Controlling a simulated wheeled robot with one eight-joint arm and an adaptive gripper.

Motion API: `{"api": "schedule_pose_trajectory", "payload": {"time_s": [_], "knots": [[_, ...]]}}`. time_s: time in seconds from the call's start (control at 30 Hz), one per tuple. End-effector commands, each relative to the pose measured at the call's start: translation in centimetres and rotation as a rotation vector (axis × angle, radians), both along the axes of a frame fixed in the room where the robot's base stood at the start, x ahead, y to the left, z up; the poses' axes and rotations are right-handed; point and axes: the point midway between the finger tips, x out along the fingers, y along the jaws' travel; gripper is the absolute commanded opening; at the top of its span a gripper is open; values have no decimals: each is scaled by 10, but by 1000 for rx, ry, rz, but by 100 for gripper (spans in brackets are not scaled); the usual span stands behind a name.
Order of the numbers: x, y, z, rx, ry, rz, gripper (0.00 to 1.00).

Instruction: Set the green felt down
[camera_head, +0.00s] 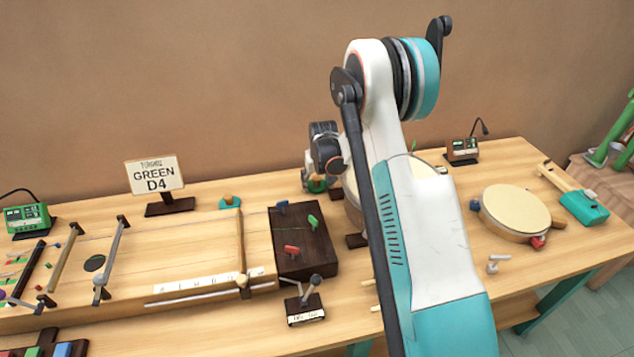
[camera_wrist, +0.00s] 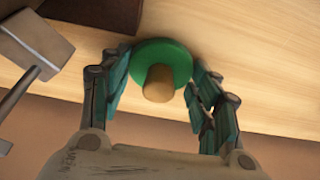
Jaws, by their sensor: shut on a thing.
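The green felt (camera_wrist: 178,55) is a round green disc with a wooden knob. In the wrist view it sits between the fingers of my gripper (camera_wrist: 160,88), which is shut on it. In the head view my gripper (camera_head: 319,180) is at the back of the table, behind and right of the dark block, with a bit of the green felt (camera_head: 317,186) showing at its tip. My arm covers part of this area. I cannot tell whether the felt touches the wooden top (camera_wrist: 250,60).
A stringed board (camera_head: 200,260) with a dark block (camera_head: 300,240) lies left of my arm. A "GREEN D4" sign (camera_head: 155,175) stands behind it, near a small teal piece (camera_head: 230,201). A round drum (camera_head: 514,210) lies at the right.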

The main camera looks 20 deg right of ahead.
Motion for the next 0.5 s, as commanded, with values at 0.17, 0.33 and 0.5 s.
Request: {"api": "schedule_pose_trajectory", "payload": {"time_s": [0.17,0.33,0.5], "knots": [[0,0,-5,0,0,0,29],[0,0,-6,0,1,0,76],[0,0,-6,0,1,0,76]]}}
